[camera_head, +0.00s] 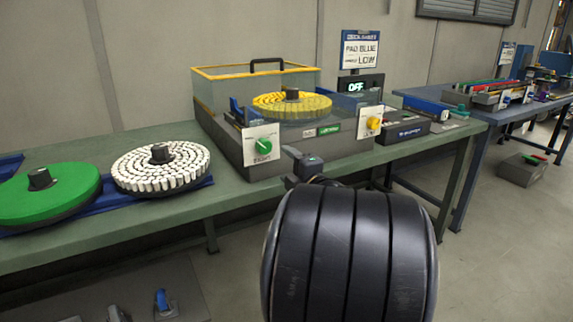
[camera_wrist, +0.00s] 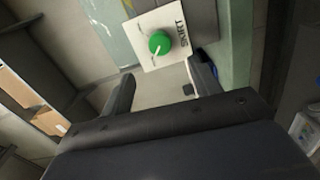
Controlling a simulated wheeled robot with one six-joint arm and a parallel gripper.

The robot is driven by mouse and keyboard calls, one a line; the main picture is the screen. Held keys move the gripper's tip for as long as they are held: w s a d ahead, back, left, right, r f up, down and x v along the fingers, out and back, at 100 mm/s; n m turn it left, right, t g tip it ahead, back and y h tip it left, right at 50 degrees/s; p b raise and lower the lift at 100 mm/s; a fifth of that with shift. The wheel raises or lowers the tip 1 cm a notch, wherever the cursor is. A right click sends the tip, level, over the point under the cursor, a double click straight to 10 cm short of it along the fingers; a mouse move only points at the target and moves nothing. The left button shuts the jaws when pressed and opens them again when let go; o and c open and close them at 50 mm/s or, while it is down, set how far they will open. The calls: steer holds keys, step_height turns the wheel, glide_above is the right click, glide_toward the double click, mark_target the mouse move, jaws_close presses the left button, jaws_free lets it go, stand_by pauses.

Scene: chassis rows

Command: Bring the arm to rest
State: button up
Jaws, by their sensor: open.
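My arm's black ribbed link fills the lower middle of the head view and hides part of the bench's front edge. My gripper (camera_wrist: 165,68) shows in the wrist view with its two dark fingers spread apart and nothing between them. A white plate with a green knob (camera_wrist: 159,43) lies just beyond the fingertips, apart from them as far as I can tell. In the head view the same green knob (camera_head: 263,146) is on the front of a grey machine (camera_head: 300,143).
White (camera_head: 161,168) and green (camera_head: 48,194) discs lie left on the green bench (camera_head: 120,236). Open floor (camera_head: 500,240) lies right.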

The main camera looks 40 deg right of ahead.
mark_target(267, 149)
steer(key=shift+w, duration=0.1)
steer(key=b+x, duration=0.1)
steer(key=x, duration=0.9)
steer(key=shift+b, duration=0.3)
steer(key=shift+w+d, duration=0.15)
steer(key=shift+w, duration=0.15)
steer(key=shift+r, duration=0.1)
steer(key=shift+m, duration=0.3)
